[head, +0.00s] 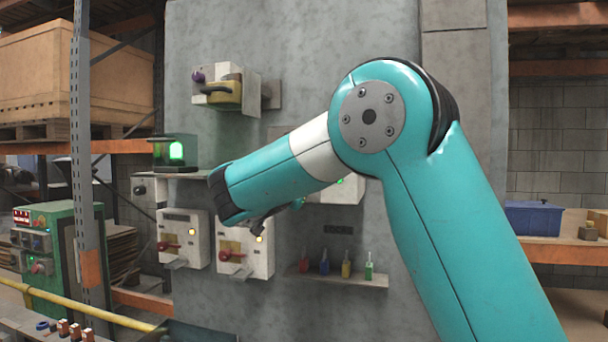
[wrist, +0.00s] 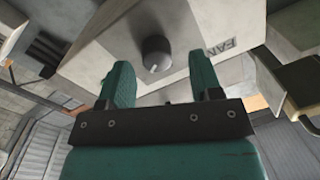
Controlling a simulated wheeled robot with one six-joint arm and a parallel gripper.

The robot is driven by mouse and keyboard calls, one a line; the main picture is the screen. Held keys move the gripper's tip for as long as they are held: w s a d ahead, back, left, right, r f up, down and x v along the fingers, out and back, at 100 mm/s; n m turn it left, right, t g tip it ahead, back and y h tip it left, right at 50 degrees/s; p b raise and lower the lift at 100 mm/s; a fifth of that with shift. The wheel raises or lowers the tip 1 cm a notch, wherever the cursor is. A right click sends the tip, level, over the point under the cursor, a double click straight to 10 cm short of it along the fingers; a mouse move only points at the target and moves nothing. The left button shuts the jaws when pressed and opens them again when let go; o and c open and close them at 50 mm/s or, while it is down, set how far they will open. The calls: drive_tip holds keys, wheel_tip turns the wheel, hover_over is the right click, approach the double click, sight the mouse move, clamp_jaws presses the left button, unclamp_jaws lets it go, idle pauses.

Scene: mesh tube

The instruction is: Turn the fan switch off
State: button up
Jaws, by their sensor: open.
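The fan switch shows in the wrist view as a pale box with a FAN label (wrist: 225,47) and a round dark knob (wrist: 155,53). The knob has a light pointer mark. My gripper (wrist: 160,75) is open, with one green finger on each side of the picture below and beside the knob. The knob lies between and beyond the fingertips, and I cannot tell whether they touch it. In the head view a white box with a dark knob (head: 141,190) stands left of my arm and may be the fan switch. My fingers are not clear there.
Two white boxes with red handles, one (head: 183,240) left of the other (head: 245,250), hang on the grey wall. A green-lit unit (head: 175,153) sits above. A small shelf (head: 340,281) holds several coloured items. A metal rack post (head: 82,150) stands at left.

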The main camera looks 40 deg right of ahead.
drive_tip(key=shift+w+d, duration=0.35)
drive_tip(key=shift+d, duration=0.2)
drive_tip(key=shift+d, duration=0.1)
drive_tip(key=shift+d, duration=0.1)
drive_tip(key=c, duration=0.9)
